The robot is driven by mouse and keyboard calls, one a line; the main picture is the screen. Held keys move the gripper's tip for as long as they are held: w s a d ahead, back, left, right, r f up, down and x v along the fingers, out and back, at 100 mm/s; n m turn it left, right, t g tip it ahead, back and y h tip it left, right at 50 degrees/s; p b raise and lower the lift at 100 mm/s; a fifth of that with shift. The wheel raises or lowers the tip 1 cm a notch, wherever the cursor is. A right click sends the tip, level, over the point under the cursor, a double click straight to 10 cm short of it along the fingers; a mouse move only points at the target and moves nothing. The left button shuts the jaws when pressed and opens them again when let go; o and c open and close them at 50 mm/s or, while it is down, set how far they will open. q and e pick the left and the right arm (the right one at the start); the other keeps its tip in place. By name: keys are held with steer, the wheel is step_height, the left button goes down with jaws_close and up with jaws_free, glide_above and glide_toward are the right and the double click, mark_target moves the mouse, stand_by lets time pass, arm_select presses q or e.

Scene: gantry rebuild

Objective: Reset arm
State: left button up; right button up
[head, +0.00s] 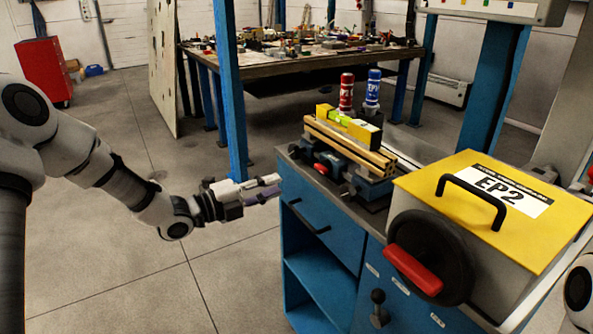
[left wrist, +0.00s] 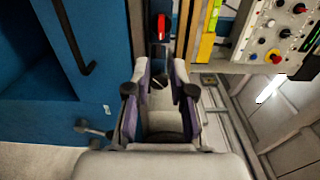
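My left arm comes in from the left in the head view. Its gripper (head: 268,188) is in the air over the floor, just left of the blue workbench (head: 322,228), apart from it. In the left wrist view the two fingers of the gripper (left wrist: 160,78) stand apart with nothing between them. A small piece of my right arm shows at the lower right edge of the head view; its gripper is out of the picture.
On the workbench are a vise (head: 345,170) with wooden strips and a yellow level (head: 349,125), red (head: 346,92) and blue (head: 372,90) bottles, and a yellow-lidded box (head: 420,205) marked EP2. A blue post (head: 231,95) stands behind the gripper.

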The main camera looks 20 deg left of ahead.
arm_select(q)
steer(key=s+d+f+n+g+y+p, duration=0.25)
steer(key=s+d+f+g+p, duration=0.2)
steer(key=s+f, duration=0.5)
steer(key=s+d+f+n+g+y+p, duration=0.2)
steer(key=s+d+f+n+g+p, duration=0.25)
steer(key=f, duration=0.75)
steer(key=s+a+f+n+g+y, duration=0.2)
steer(key=s+a+f+n+y, duration=0.1)
steer(key=s+n, duration=0.6)
steer(key=s+a+f+n+g+y+p, duration=0.1)
steer(key=s+a+f+n+g+y, duration=0.2)
steer(key=s+n, duration=0.7)
steer(key=s, duration=0.3)
steer(key=shift+p, duration=0.3)
steer(key=shift+s+a+f+y, duration=0.1)
steer(key=shift+y, duration=0.15)
